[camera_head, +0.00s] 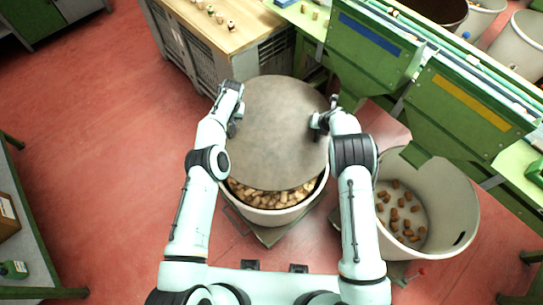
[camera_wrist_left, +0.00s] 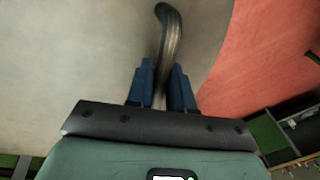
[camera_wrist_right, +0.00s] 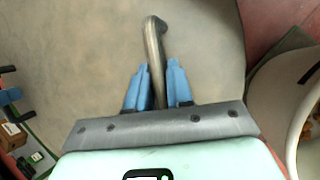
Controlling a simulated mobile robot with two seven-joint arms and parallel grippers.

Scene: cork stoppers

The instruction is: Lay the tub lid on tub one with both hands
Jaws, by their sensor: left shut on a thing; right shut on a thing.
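The tub lid (camera_head: 277,130) is a round grey-brown disc, seen over tub one (camera_head: 262,214) in the head view. Tub one is a cream tub full of corks (camera_head: 262,192), which show in a crescent along its near side; the lid hides the rest. I cannot tell how far the lid is above the rim. My left gripper (camera_head: 236,122) is shut on a bent metal handle (camera_wrist_left: 167,50) at the lid's left. My right gripper (camera_head: 318,123) is shut on the other handle (camera_wrist_right: 153,50) at the lid's right. Blue fingers flank each handle in the wrist views.
A second cream tub (camera_head: 458,200) with scattered corks stands to the right. A green machine (camera_head: 440,85) with chutes runs along the upper right. A wooden-topped bench (camera_head: 225,30) with a few corks stands behind. Red floor (camera_head: 100,130) is open on the left.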

